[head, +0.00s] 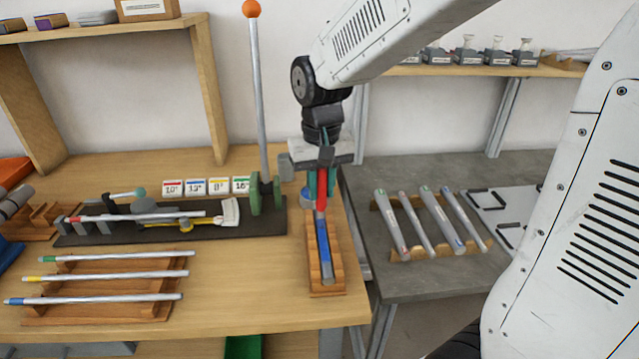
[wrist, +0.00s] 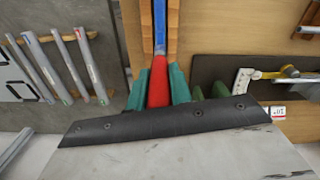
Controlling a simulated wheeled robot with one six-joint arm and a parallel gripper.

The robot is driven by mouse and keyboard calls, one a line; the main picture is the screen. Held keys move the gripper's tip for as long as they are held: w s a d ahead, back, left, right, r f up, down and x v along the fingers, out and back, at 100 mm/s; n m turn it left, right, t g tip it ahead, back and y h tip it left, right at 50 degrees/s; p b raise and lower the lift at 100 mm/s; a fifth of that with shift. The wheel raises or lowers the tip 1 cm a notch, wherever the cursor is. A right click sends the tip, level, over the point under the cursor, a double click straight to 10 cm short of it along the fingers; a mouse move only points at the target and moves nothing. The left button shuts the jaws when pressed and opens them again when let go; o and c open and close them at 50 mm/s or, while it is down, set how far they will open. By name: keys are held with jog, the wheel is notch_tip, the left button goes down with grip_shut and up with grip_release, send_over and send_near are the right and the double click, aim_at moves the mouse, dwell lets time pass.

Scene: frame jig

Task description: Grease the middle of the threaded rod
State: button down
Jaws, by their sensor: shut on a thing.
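My gripper (head: 321,186) is shut on the red handle (head: 321,201) of a long tool with a blue part (head: 323,238). The blue part lies along a narrow wooden cradle (head: 313,272). In the wrist view the teal fingers (wrist: 159,88) sit on both sides of the red handle, with the blue part (wrist: 159,30) beyond it. A silver rod with a red end (head: 150,216) lies across the dark bench jig (head: 100,237). Other rods with green, yellow and blue ends (head: 115,277) lie on a wooden rack at left. No thread is discernible on any rod.
A tall lever with an orange knob (head: 256,90) rises from the jig beside my gripper. Number cards (head: 207,186) stand behind the jig. A grey bench (head: 400,285) at right holds several thick rods (head: 415,220). Wood is clear at the front.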

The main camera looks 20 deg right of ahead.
jog(key=shift+s+a+r, duration=0.1)
jog(key=shift+s+r, duration=0.05)
jog(key=shift+s, duration=0.15)
jog(key=shift+r, duration=3.9)
